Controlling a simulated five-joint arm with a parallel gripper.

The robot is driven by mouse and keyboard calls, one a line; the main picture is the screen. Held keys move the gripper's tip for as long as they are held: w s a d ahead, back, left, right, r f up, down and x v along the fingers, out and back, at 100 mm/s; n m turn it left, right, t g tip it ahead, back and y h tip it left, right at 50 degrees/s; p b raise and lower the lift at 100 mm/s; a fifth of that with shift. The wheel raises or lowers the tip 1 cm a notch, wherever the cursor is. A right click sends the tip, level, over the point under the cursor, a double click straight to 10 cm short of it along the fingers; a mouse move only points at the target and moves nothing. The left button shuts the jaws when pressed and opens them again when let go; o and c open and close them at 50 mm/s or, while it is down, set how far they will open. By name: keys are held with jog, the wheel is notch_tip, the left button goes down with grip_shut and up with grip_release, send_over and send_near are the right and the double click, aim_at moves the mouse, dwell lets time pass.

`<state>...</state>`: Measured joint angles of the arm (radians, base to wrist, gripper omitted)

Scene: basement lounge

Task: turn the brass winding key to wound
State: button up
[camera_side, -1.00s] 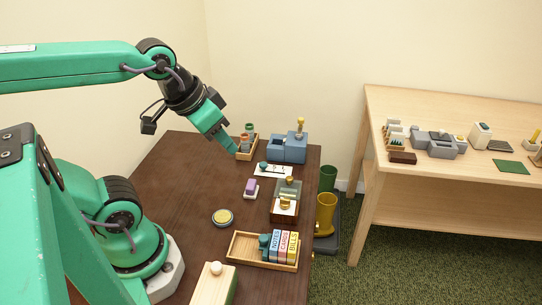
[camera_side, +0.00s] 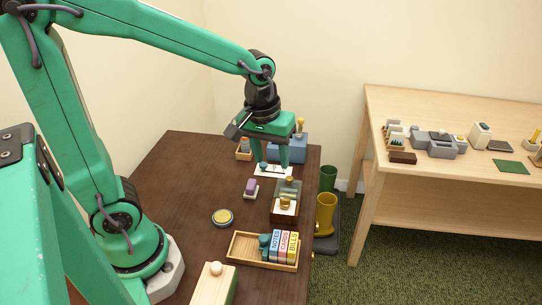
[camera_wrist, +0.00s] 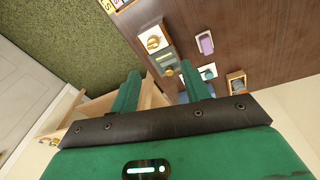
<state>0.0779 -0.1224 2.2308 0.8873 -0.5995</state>
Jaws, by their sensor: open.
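A small wooden box (camera_side: 275,216) stands near the right edge of the dark table in the side view. A brass piece (camera_side: 285,202), which looks like the winding key, sits on its white plate; it also shows in the wrist view (camera_wrist: 153,42). My gripper (camera_side: 273,162) points down, open and empty, above the table beyond the box. The key's setting is too small to read.
A blue-grey block (camera_side: 288,148) stands behind my gripper. A wooden tray (camera_side: 240,248) with labelled blocks is nearer the front. The table's left middle is mostly clear.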

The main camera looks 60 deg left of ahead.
aim_at(285, 199)
jog(key=w+f+n, duration=0.1)
jog(key=f, duration=0.1)
jog(key=w+d+f+g, duration=0.1)
jog(key=w+f+n, duration=0.1)
jog(key=f, duration=0.1)
jog(key=shift+w+d+f+n+g, duration=0.15)
jog(key=shift+d+f+n+g, duration=0.1)
jog(key=shift+f+n+g, duration=0.05)
jog(key=shift+f, duration=0.15)
jog(key=shift+f, duration=3.75)
jog(key=c, duration=1)
